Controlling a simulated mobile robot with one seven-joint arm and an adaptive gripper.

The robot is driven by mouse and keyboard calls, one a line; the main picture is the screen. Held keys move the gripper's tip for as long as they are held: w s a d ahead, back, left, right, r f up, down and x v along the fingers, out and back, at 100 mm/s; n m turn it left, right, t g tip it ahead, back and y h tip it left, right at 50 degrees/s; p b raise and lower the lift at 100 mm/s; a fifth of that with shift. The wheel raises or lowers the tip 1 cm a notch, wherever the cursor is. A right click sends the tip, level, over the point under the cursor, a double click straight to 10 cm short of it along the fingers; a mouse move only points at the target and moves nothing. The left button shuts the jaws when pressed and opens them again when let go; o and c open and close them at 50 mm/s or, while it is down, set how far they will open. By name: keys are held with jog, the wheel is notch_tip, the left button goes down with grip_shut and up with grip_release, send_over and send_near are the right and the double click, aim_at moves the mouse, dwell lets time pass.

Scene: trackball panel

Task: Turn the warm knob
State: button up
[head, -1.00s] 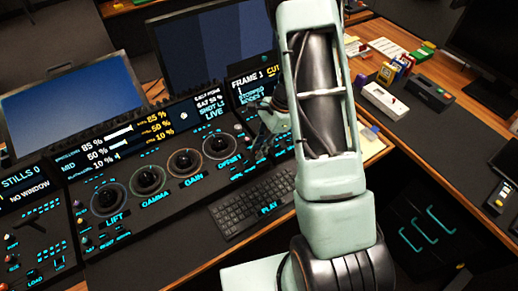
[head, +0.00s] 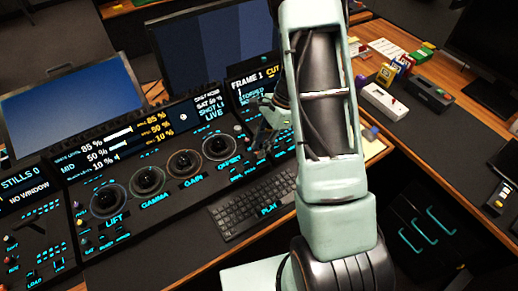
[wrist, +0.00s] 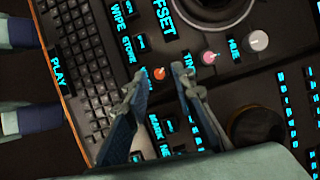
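In the wrist view a small orange knob (wrist: 159,73), which fits the warm knob, stands on the dark panel; its own label is hidden or unreadable. A pink knob (wrist: 208,57) and a white knob (wrist: 257,40) stand in line to its right. My gripper (wrist: 162,69) is open, its two fingertips showing on the left and right of the orange knob, with a gap to each. Whether the tips are down at knob height I cannot tell. In the head view my gripper (head: 262,130) hangs over the panel's right part; the orange knob cannot be made out there.
A trackball ring (wrist: 205,8) lies above the knobs in the wrist view. A keyboard (wrist: 75,50) is at the left, and a dark round part (wrist: 257,128) at lower right. In the head view, monitors (head: 210,45) stand behind the panel.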

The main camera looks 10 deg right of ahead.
jog(key=s+v, duration=0.1)
jog(key=v, duration=0.9)
jog(key=shift+w+d+r, duration=0.15)
jog(key=shift+w+d, duration=0.05)
jog(key=shift+w, duration=0.3)
